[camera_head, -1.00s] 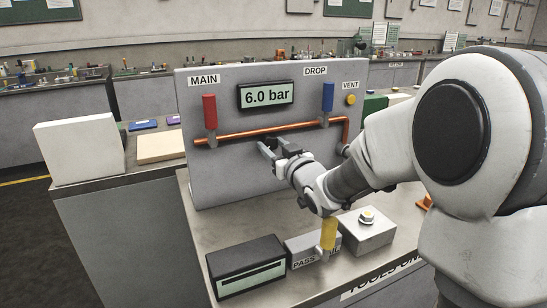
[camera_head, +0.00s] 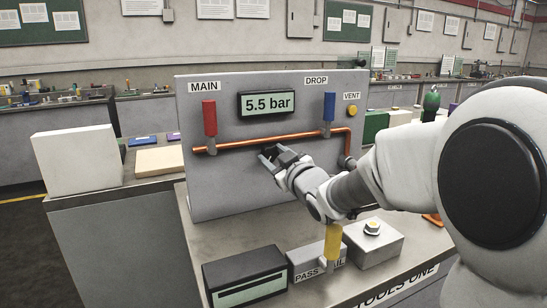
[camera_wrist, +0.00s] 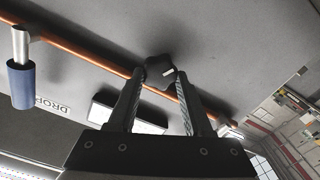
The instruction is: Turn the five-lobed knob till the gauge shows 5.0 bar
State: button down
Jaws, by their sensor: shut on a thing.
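The dark lobed knob (camera_wrist: 157,66) shows in the wrist view between my fingertips, with a small white mark on its face. My gripper (camera_wrist: 160,78) is shut on it. In the head view my gripper (camera_head: 268,156) reaches the grey panel (camera_head: 225,180) just below the copper pipe, and it hides most of the knob. The gauge (camera_head: 267,103) on the panel above reads 5.5 bar. In the wrist view the gauge is partly behind my fingers and its digits cannot be read.
The copper pipe (camera_head: 240,142) runs close above my gripper. A red MAIN handle (camera_head: 210,118) is at left, a blue DROP handle (camera_head: 329,107) and yellow VENT button (camera_head: 351,110) at right. A yellow-handled lever (camera_head: 333,241) and grey box (camera_head: 373,242) stand below my arm.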

jog(key=shift+c, duration=1.6)
grip_release()
jog(key=p+v, duration=0.1)
jog(key=v, duration=1.6)
jog(key=shift+s, duration=0.15)
jog(key=shift+s+d, duration=0.1)
